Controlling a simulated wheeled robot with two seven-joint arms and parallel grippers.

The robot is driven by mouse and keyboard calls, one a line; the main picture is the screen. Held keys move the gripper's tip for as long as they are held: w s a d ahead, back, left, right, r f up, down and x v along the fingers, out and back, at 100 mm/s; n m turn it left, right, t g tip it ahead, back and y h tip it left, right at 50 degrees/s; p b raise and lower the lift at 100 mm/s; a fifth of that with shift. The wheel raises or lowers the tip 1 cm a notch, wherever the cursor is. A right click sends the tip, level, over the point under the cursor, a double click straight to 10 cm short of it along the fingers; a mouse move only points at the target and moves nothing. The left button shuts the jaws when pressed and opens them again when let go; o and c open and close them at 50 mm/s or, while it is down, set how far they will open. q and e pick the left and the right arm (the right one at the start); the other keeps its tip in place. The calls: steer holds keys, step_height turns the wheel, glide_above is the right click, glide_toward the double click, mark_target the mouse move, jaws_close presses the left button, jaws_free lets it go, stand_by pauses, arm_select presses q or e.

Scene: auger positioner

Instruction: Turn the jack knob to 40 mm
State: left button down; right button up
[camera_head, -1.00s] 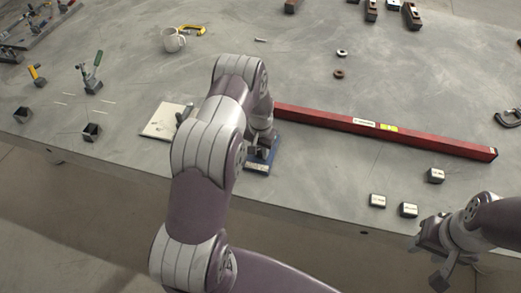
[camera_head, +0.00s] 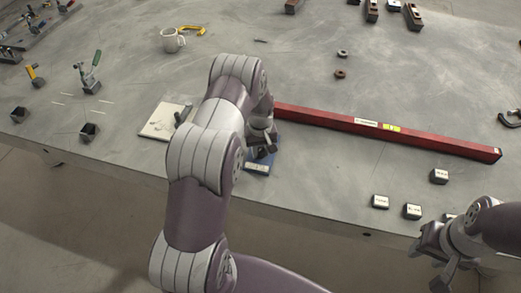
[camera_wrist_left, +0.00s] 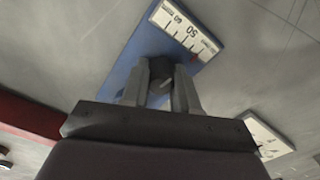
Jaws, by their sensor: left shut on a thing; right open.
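The jack has a blue base (camera_head: 258,169), which also shows in the left wrist view (camera_wrist_left: 127,62). A white scale plate (camera_wrist_left: 184,30) on it carries tick marks and the numbers 60 and 50, upside down in that view. A small red mark (camera_wrist_left: 194,59) lies past the 50 side; its exact reading is too small to tell. My left gripper (camera_wrist_left: 161,78) is shut on the dark knob (camera_wrist_left: 160,68), and its fingers hide part of it. In the head view my left gripper (camera_head: 262,150) is over the blue base. My right gripper (camera_head: 430,262) is open and empty at the table's front edge.
A long red beam (camera_head: 400,138) runs right from the jack. A pale plate (camera_head: 160,122) lies left of it. Several dark labelled blocks (camera_head: 380,202) sit near the front right edge.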

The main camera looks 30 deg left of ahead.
mark_target(261, 149)
stand_by(0.3)
arm_select(q)
steer(key=c, duration=0.8)
jaws_free()
steer(key=shift+c, duration=0.2)
step_height(261, 149, up, 13)
steer(key=b, duration=0.1)
steer(key=shift+f, duration=0.15)
